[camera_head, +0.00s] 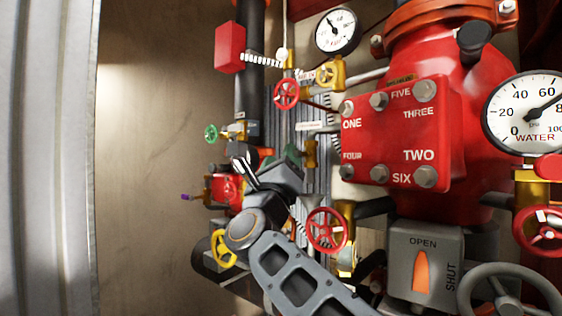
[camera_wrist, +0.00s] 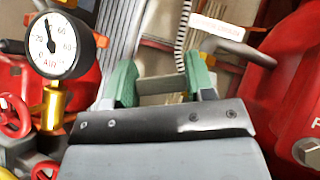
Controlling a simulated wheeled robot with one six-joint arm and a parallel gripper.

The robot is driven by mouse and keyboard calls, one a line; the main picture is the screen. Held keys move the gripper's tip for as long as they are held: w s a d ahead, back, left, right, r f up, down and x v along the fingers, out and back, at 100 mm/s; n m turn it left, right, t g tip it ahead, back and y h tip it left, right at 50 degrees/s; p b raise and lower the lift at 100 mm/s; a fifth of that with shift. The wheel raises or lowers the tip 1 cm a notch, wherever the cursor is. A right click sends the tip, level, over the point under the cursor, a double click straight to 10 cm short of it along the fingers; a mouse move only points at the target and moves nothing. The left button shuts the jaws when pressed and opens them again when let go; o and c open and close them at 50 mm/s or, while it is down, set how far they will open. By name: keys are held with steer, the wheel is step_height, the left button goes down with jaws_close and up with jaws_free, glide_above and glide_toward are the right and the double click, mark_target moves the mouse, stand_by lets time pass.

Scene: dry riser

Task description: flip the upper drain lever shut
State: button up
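A grey lever-like bar with a white label (camera_head: 312,127) stands out left of the red valve body; it may be the upper drain lever, but its label is too small to read. In the wrist view a similar labelled grey bar (camera_wrist: 242,46) lies at upper right, beyond and right of my right finger. My gripper (camera_wrist: 158,80) is open, its two green-padded fingers apart with nothing clearly held between them. In the head view my gripper (camera_head: 270,163) is below and left of the bar and partly hides the pipework behind.
A red plate with numbered words (camera_head: 400,135) and bolts is at right. Red handwheels (camera_head: 327,230) and brass fittings crowd the pipes. An air gauge (camera_wrist: 54,45) stands close on the left in the wrist view. The beige wall (camera_head: 150,180) at left is clear.

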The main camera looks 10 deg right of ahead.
steer(key=c, duration=0.4)
steer(key=shift+f+m+h+b, duration=0.2)
steer(key=shift+m+h+b, duration=0.75)
steer(key=shift+b, duration=0.25)
steer(key=shift+c, duration=0.2)
steer(key=m+g+h+b, duration=0.1)
steer(key=m, duration=0.1)
steer(key=m+h+b, duration=0.1)
steer(key=h, duration=0.1)
steer(key=shift+w+a+r+m+g, duration=0.1)
steer(key=shift+w+r+m+g, duration=0.05)
steer(key=shift+r+m+g, duration=0.25)
steer(key=shift+r+m+g+h, duration=0.25)
steer(key=shift+m+g+h, duration=0.35)
steer(key=shift+m+h, duration=0.3)
steer(key=shift+r+m+g+h, duration=0.2)
steer(key=shift+m+g+h, duration=0.45)
steer(key=shift+m, duration=0.4)
steer(key=shift+r+m+g+h, duration=0.25)
steer(key=shift+m+g+h, duration=0.3)
steer(key=shift+m+h, duration=0.35)
steer(key=o, duration=0.9)
